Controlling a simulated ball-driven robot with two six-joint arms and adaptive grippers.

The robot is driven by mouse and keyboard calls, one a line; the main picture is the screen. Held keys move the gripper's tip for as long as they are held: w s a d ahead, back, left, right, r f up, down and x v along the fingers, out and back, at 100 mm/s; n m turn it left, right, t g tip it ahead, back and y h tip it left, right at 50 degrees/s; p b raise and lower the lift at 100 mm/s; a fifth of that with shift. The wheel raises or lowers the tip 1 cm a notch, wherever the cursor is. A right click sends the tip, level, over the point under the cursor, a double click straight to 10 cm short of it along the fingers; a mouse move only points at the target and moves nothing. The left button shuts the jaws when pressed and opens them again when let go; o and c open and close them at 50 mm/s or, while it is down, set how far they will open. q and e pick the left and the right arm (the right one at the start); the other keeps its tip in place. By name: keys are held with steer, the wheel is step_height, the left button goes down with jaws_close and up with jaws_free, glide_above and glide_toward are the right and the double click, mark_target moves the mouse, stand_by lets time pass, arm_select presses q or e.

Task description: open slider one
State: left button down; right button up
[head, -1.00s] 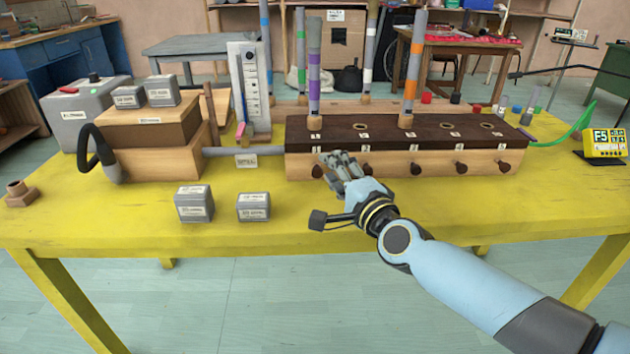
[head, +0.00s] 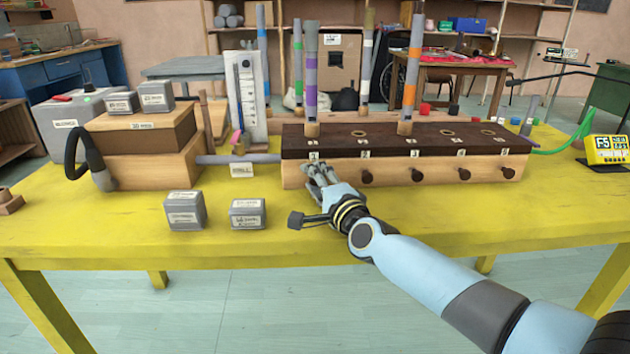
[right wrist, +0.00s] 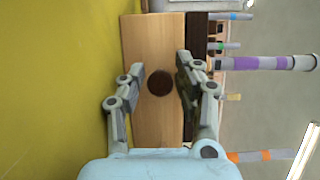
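The wooden box (head: 392,172) with a dark top stands on the yellow table, with a row of dark round slider knobs on its front. The tag on the top's left end reads 1. My right gripper (head: 318,172) is at the left end of the front face and hides the slider one knob there in the head view. In the right wrist view the knob (right wrist: 160,83) shows as a dark disc between the two spread fingers of the gripper (right wrist: 160,66), with gaps on both sides. My left gripper is not in view.
Striped tubes stand in the box's top, one purple-banded (head: 311,75) and one orange-banded (head: 411,75). Two grey weights, one here (head: 184,210) and one here (head: 248,213), sit left of my right arm. A pipe (head: 268,158) joins the box to the wooden bellows (head: 145,133). The front right table is clear.

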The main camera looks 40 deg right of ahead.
jaws_close()
stand_by(0.3)
steer(key=shift+s+a+p, duration=0.25)
steer(key=shift+s+a, duration=0.15)
steer(key=shift+s, duration=0.25)
steer(key=shift+s+a+p, duration=0.25)
steer(key=shift+s+a, duration=0.1)
steer(key=shift+s, duration=0.25)
steer(key=shift+f, duration=0.1)
jaws_free()
steer(key=shift+s, duration=0.1)
steer(key=s, duration=0.4)
steer(key=s+a, duration=0.1)
steer(key=s, duration=0.2)
steer(key=s+a, duration=0.1)
steer(key=s, duration=0.3)
steer(key=shift+s, duration=0.35)
